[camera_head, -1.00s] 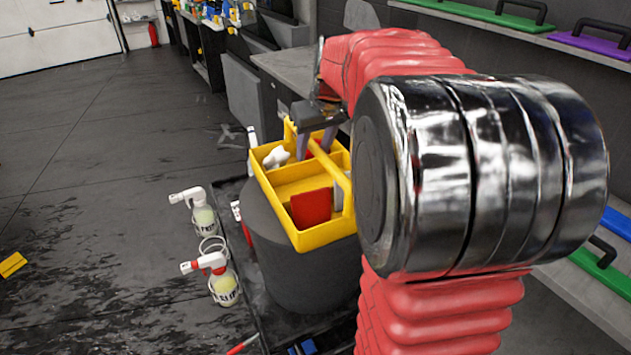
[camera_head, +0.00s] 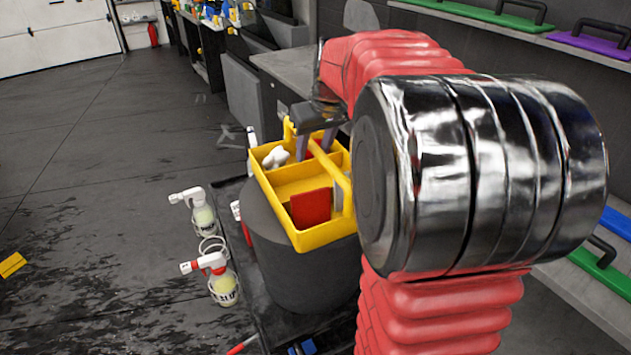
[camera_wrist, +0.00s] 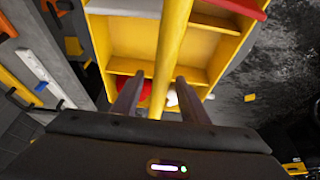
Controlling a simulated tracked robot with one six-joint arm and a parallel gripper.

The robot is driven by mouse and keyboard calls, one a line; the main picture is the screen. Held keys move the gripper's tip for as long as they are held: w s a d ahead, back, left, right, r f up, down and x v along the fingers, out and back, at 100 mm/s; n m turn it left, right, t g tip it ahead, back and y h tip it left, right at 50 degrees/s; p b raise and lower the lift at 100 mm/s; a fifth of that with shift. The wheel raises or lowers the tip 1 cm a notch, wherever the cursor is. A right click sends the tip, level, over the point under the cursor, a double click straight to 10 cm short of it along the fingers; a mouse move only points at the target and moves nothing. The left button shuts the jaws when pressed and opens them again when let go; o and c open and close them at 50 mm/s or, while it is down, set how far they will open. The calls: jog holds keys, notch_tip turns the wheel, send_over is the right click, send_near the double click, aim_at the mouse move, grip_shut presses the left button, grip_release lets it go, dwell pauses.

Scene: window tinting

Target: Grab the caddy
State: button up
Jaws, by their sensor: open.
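The yellow caddy (camera_head: 279,189) sits on top of a dark round bucket (camera_head: 290,268) in the head view. It has several compartments, with a red item (camera_head: 311,207) and a white item (camera_head: 276,157) in them. A yellow handle bar (camera_wrist: 172,50) runs along its middle. My gripper (camera_head: 316,143) is over the far end of the caddy, pointing down. In the wrist view its two fingers (camera_wrist: 160,92) are apart, one on each side of the handle bar. I cannot tell whether either finger touches the bar.
Two spray bottles (camera_head: 202,213) (camera_head: 221,280) stand left of the bucket, in holders on a dark cart (camera_head: 262,312). A grey counter (camera_head: 290,68) is behind the caddy. Shelves with green (camera_head: 490,14) and purple (camera_head: 590,46) tools line the right. The floor at left is mostly open.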

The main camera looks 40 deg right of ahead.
dwell(0.4)
grip_shut()
dwell(1.2)
